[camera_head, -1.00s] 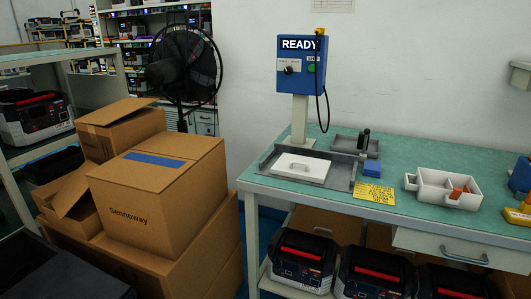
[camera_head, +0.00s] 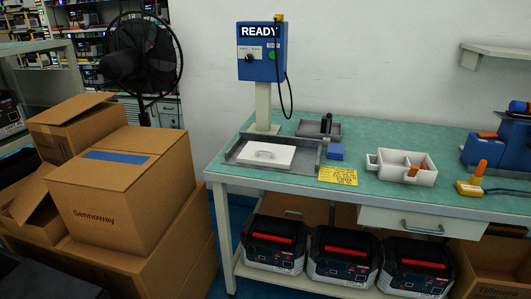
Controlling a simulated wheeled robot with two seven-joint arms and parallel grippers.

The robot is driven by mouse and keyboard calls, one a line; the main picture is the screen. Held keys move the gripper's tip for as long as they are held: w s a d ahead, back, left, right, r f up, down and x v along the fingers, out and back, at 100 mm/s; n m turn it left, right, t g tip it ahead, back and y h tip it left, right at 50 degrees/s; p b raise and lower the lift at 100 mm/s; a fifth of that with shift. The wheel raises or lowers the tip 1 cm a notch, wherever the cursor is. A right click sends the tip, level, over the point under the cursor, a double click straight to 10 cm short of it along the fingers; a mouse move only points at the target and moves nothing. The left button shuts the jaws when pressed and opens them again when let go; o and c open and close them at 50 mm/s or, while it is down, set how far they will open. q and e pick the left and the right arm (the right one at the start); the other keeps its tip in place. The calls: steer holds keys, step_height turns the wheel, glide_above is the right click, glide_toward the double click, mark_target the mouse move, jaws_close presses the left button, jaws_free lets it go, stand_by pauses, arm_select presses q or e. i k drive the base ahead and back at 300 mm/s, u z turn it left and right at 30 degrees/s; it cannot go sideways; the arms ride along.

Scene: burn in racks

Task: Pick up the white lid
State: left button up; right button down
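The white lid (camera_head: 268,156) lies flat in a shallow grey tray-like fixture (camera_head: 307,157) on the green-topped workbench (camera_head: 230,179). It has a raised handle on top. The fixture sits at the bench's left end, in front of the blue box (camera_head: 262,66) reading READY on its post. Neither of my grippers shows in the head view.
Stacked cardboard boxes (camera_head: 127,196) and a black fan (camera_head: 138,57) stand left of the bench. A yellow note (camera_head: 338,176), a blue block (camera_head: 335,152), a white divided bin (camera_head: 402,168) and a blue machine (camera_head: 496,147) occupy the bench. Black-and-red units (camera_head: 342,256) sit on the lower shelf.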

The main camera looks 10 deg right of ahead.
mark_target(261, 154)
steer(key=z, duration=1.8)
steer(key=i, duration=1.55)
steer(key=u, duration=2.95)
